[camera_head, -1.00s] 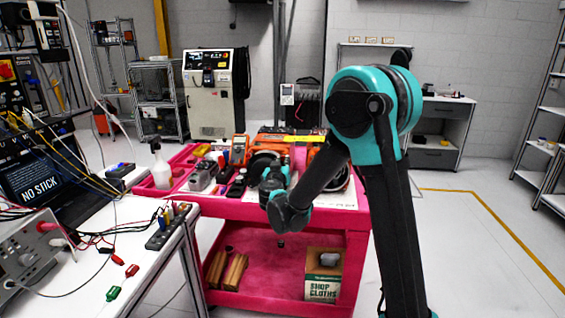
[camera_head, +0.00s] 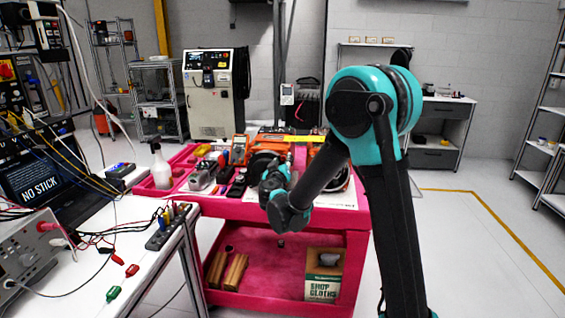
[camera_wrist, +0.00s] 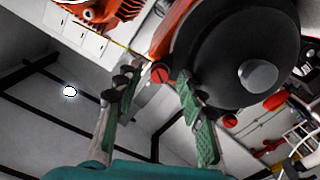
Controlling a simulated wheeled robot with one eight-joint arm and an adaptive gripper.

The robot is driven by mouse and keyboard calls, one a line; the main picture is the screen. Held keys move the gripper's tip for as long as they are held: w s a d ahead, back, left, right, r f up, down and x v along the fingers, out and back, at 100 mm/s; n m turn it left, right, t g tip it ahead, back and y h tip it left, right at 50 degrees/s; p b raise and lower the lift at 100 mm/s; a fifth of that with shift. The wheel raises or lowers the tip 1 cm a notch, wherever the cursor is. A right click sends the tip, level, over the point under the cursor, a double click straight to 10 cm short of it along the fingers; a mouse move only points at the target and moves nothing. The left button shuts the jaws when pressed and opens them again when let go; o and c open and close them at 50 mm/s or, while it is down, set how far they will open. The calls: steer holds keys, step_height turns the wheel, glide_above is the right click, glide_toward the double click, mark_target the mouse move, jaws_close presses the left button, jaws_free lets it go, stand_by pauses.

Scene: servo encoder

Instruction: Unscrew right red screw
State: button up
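A red slotted screw (camera_wrist: 160,73) shows in the wrist view, at the edge of the red-and-black motor unit (camera_wrist: 215,55). The unit has a large black round face with a grey shaft end. My gripper (camera_wrist: 157,80) is open, its green-padded fingers on either side of the screw in the picture. I see a gap between the screw and each finger and cannot tell the depth between them. In the head view my gripper (camera_head: 272,178) is over the pink cart, and my wrist partly hides it. The screw cannot be made out there.
The pink cart (camera_head: 250,209) holds an orange meter (camera_head: 238,150), dark tools and orange motor parts close around my gripper. A spray bottle (camera_head: 160,167) stands at its left. A white bench (camera_head: 85,270) with wires is at the lower left. Floor at the right is clear.

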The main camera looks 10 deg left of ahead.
steer(key=s, duration=1.2)
steer(key=shift+a, duration=0.2)
steer(key=s+d+f+m+g+h, duration=0.1)
steer(key=d+f+g+h, duration=0.15)
steer(key=d, duration=0.65)
steer(key=d+f+m+g+h, duration=0.1)
steer(key=d+f+m+g, duration=0.15)
steer(key=d, duration=0.65)
steer(key=s+d+f+g, duration=0.5)
steer(key=s+d+f, duration=0.2)
steer(key=s+d, duration=0.3)
steer(key=s+d+f+g+y, duration=0.1)
steer(key=s+f+g+y, duration=0.1)
steer(key=s, duration=0.5)
steer(key=s+f+g+y, duration=0.1)
steer(key=s+f+y, duration=0.1)
steer(key=s+f, duration=0.3)
steer(key=shift+s+d+m+g, duration=0.35)
steer(key=shift+s+m+g, duration=0.1)
steer(key=shift+s, duration=0.45)
